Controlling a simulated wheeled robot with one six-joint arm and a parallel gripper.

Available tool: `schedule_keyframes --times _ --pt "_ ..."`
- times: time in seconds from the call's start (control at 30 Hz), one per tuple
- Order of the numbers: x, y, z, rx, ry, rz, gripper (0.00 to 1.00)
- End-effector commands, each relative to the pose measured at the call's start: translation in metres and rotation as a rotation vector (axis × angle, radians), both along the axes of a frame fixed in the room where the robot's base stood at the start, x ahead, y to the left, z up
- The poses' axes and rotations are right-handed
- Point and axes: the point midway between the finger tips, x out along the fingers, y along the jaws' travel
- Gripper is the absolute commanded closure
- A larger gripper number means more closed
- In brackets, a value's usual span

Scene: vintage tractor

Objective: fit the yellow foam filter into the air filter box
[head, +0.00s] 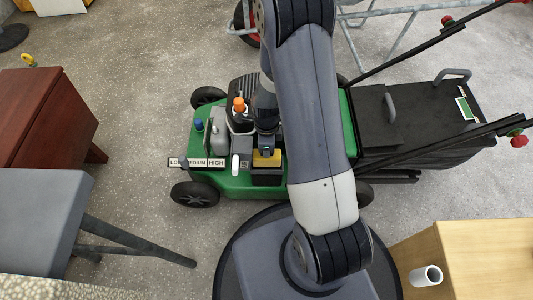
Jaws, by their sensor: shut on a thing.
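The yellow foam filter (267,158) shows in the head view at the lower end of my arm, on the green mower (222,179). My gripper (266,148) is over it, pointing down, and is shut on it. The dark air filter box (267,177) is directly below and in front of the foam. The foam sits at the box's top; I cannot tell how deep it is inside. My arm hides part of the mower's engine and the fingertips are small in the picture.
A LOW MEDIUM HIGH label (197,163) lies left of the box. An orange cap (239,104) and a blue cap (198,124) stand on the mower. A black grass bag (415,115) is at right.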

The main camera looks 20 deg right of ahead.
Motion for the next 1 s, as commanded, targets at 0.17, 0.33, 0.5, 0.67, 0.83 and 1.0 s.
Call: schedule_keyframes --times 0.17,0.33,0.5,0.67,0.83,1.0 --pt "0.000 0.000 -0.016 0.000 0.001 0.000 1.00" --pt "0.000 0.000 -0.037 0.000 0.000 0.001 1.00" --pt "0.000 0.000 -0.035 0.000 -0.002 0.001 1.00" --pt "0.000 0.000 -0.038 0.000 -0.001 0.001 1.00" --pt "0.000 0.000 -0.037 0.000 -0.001 0.001 0.72" --pt "-0.001 0.000 -0.038 0.000 0.000 0.001 0.61"
